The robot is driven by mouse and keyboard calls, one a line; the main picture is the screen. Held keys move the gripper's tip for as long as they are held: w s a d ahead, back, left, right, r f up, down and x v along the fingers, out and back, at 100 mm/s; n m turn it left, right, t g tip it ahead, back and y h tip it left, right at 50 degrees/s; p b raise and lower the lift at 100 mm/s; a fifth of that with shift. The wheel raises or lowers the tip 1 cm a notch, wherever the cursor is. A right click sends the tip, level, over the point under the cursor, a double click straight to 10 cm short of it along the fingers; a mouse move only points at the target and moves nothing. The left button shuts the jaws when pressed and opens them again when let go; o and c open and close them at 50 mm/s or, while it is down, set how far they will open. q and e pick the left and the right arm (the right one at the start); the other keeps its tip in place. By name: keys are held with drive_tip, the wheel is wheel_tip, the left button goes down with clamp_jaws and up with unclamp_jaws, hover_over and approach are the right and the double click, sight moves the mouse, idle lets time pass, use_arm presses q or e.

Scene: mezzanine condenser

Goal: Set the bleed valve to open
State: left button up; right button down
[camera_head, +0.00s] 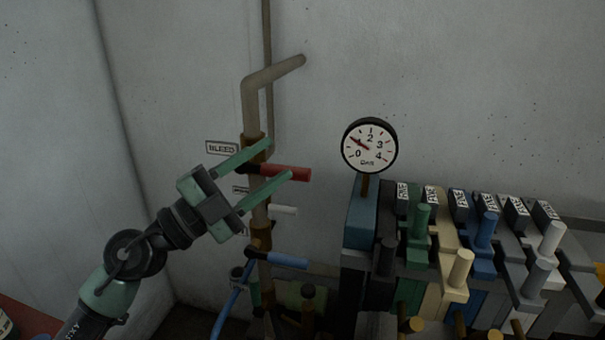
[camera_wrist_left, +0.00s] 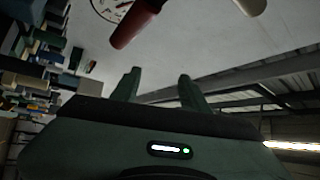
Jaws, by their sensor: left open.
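The "BLEED" label (camera_head: 222,148) is on the wall left of a vertical pipe. At about its height, a red valve handle (camera_head: 292,172) sticks out to the right, crosswise to the pipe. My left gripper (camera_head: 280,159) is open, its two green fingers pointing right and up across the pipe. The lower finger overlaps the red handle in the head view; whether it touches cannot be told. In the left wrist view the red handle (camera_wrist_left: 134,24) is beyond the fingertips, with nothing between the fingers (camera_wrist_left: 158,74). My right gripper is not in view.
A white handle (camera_head: 284,210) and a blue handle (camera_head: 284,260) sit lower on the same pipework. A round pressure gauge (camera_head: 369,146) reads between 0 and 1. A bank of coloured levers (camera_head: 460,260) stands at right. The wall above is clear.

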sight(301, 171)
use_arm(q)
drive_tip(key=w+f+m+g+y, duration=0.1)
drive_tip(key=y, duration=0.1)
drive_tip(key=w+f+m+g+y, duration=0.2)
drive_tip(key=shift+w+a+f, duration=0.1)
drive_tip(key=shift+a+f, duration=0.05)
drive_tip(key=shift+a, duration=0.05)
drive_tip(key=shift+w+a+f+g+y, duration=0.2)
drive_tip(key=shift+w+g+y, duration=0.05)
drive_tip(key=shift+g+y, duration=0.05)
drive_tip(key=shift+w, duration=0.1)
drive_tip(key=p+x, duration=0.2)
drive_tip(key=x, duration=0.4)
drive_tip(key=shift+d, duration=0.15)
drive_tip(key=shift+w+d+f+p, duration=0.2)
drive_tip(key=shift+w+d+p, duration=0.15)
drive_tip(key=shift+d, duration=0.15)
clamp_jaws()
